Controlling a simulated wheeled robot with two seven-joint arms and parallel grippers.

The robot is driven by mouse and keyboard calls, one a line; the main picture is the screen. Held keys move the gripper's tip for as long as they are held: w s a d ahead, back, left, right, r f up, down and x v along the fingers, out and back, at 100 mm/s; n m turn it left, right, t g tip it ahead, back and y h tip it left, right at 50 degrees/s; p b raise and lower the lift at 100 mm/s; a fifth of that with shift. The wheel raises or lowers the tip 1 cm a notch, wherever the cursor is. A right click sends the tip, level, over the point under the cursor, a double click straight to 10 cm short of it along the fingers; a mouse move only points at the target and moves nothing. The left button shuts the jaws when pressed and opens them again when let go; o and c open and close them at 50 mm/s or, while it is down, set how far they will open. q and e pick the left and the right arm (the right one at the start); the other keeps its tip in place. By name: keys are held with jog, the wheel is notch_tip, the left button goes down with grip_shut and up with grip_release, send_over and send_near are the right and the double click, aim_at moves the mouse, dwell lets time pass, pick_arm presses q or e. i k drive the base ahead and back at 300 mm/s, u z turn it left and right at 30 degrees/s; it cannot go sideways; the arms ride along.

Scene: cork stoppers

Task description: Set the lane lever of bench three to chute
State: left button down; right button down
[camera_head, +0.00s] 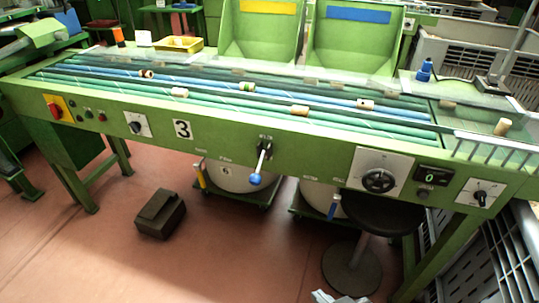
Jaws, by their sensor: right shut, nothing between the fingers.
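Bench three (225,140) is a long green bench with a "3" plate (182,129) on its front panel. The lane lever (261,164) is on the middle of that panel, a metal rod with a blue ball knob (255,179). It hangs down from its dark pivot, tilted slightly to the left. Small labels sit around it, too small to read. My right gripper (338,297) shows only partly at the bottom edge, low in front of the bench and well below the lever. It is shut and empty. My left gripper is not in view.
A black stool (381,214) stands below the panel's right part. A dark box (160,213) lies on the floor. Several corks lie on the rollers. A dial (379,181) is right of the lever.

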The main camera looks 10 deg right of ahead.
aim_at(255, 180)
jog(key=z, duration=1.55)
jog(key=i, duration=0.6)
jog(key=u, duration=1.05)
